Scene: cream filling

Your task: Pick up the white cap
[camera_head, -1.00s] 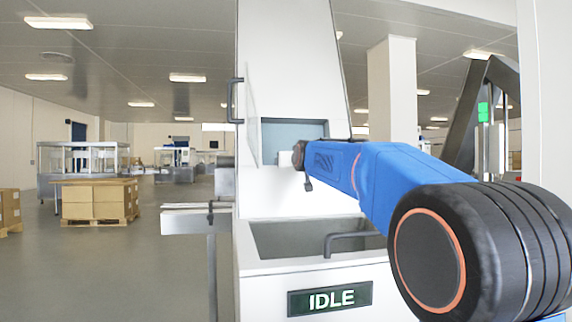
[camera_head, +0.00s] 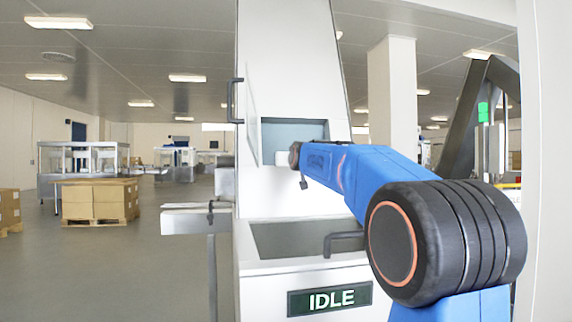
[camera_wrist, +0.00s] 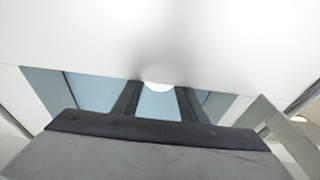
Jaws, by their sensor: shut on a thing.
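The white cap (camera_wrist: 158,86) shows in the wrist view as a small rounded white edge between the two dark fingers of my gripper (camera_wrist: 158,92). My gripper is shut on it. The rest of the cap blends into the white surface above it. In the head view, the end of my arm is at the recessed opening (camera_head: 295,131) of the white machine (camera_head: 290,60). A small white shape (camera_head: 282,158) shows beside my wrist there; the fingers cannot be made out.
Below the opening, the machine has a sunken tray (camera_head: 285,238), a dark handle (camera_head: 342,240) and a sign (camera_head: 330,299) reading IDLE. A metal ledge (camera_head: 196,221) juts out at left. Boxes (camera_head: 98,199) stand on a pallet farther left, with open floor between.

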